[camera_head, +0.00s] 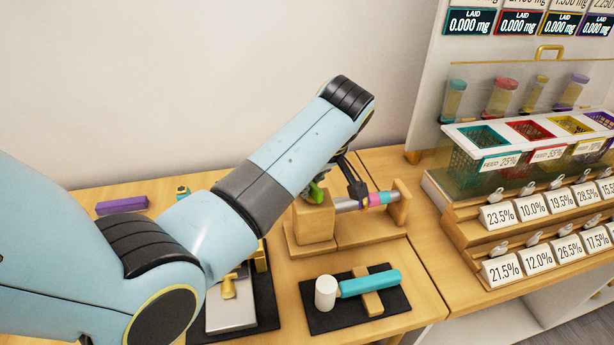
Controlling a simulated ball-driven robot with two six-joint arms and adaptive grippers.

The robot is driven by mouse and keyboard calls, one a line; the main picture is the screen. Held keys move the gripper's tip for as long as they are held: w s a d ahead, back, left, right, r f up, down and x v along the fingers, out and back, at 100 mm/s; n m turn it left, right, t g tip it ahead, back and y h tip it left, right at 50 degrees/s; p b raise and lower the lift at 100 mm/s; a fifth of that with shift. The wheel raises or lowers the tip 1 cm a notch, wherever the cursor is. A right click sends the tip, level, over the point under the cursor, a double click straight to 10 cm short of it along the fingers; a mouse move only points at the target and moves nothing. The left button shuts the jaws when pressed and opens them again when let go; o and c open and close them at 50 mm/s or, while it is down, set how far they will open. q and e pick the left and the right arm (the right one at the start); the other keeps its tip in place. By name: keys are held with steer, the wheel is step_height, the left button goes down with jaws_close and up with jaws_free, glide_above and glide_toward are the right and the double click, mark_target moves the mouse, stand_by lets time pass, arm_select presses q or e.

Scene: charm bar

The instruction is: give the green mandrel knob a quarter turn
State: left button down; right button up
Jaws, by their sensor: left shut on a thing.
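The green mandrel knob (316,193) shows in the head view on top of a wooden block (313,222), partly hidden by my gripper and wrist. A grey mandrel rod (345,205) runs right from the block to a wooden upright (401,203) and carries pink, purple, yellow and teal bands (377,200). My left gripper (340,180) reaches down over the block from the upper right and is shut on the green knob. One dark finger shows to the right of the knob; the exact contact is hidden. My right gripper is out of view.
A teal-handled mallet (370,283) lies on a black mat in front. A metal plate (231,312) lies on another mat, partly behind my arm. A purple bar (122,205) lies at the left. Racks of percent cards (540,258) and coloured baskets (481,136) stand at the right.

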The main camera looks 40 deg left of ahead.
arm_select(q)
steer(key=shift+s+n+g, duration=0.1)
steer(key=shift+n+g, duration=0.2)
steer(key=shift+n, duration=0.5)
steer(key=shift+s+n+g, duration=0.1)
steer(key=shift+n+g, duration=0.2)
steer(key=shift+n, duration=0.6)
